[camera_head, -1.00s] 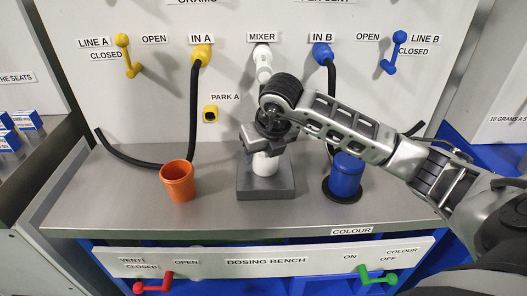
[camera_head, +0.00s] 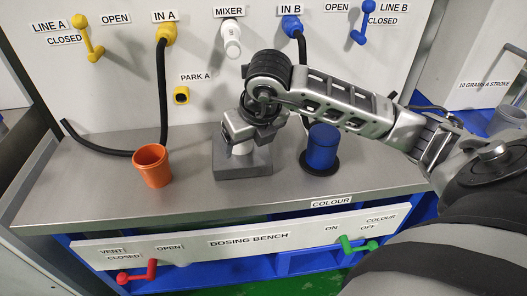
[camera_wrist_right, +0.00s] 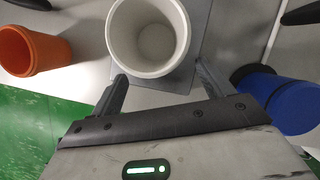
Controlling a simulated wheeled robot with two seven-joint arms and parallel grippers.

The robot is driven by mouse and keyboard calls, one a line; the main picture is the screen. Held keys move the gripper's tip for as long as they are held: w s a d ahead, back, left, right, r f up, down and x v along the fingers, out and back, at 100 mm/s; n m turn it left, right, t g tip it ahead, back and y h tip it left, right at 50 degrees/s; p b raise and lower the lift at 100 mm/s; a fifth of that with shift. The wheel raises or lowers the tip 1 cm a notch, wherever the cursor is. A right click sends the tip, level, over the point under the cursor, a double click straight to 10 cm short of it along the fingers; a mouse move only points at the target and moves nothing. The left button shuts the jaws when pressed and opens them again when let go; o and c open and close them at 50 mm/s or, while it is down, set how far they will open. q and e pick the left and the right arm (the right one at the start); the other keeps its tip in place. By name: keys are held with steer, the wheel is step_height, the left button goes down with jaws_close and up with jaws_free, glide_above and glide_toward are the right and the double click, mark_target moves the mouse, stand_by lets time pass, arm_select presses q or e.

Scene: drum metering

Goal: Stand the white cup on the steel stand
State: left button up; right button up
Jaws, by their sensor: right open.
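The white cup (camera_head: 242,149) stands upright on the grey steel stand (camera_head: 243,168), mostly hidden behind my right gripper (camera_head: 238,130) in the head view. In the right wrist view I look into the empty white cup (camera_wrist_right: 148,40), with the stand's plate (camera_wrist_right: 165,83) around its base. My right gripper (camera_wrist_right: 160,72) is open, its two fingers spread at the near side of the cup, one to each side. Whether either finger touches the cup is unclear. My left gripper is in neither view.
An orange cup (camera_head: 152,167) stands left of the stand on the steel bench (camera_head: 95,190). A blue container (camera_head: 322,148) on a black base stands just right. Black hoses hang from the panel behind. The bench front between orange cup and edge is clear.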

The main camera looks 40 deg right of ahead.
steer(key=s, duration=0.4)
steer(key=s+a, duration=0.1)
steer(key=s, duration=0.1)
steer(key=shift+b, duration=0.4)
steer(key=shift+s+a, duration=0.1)
steer(key=shift+s, duration=0.3)
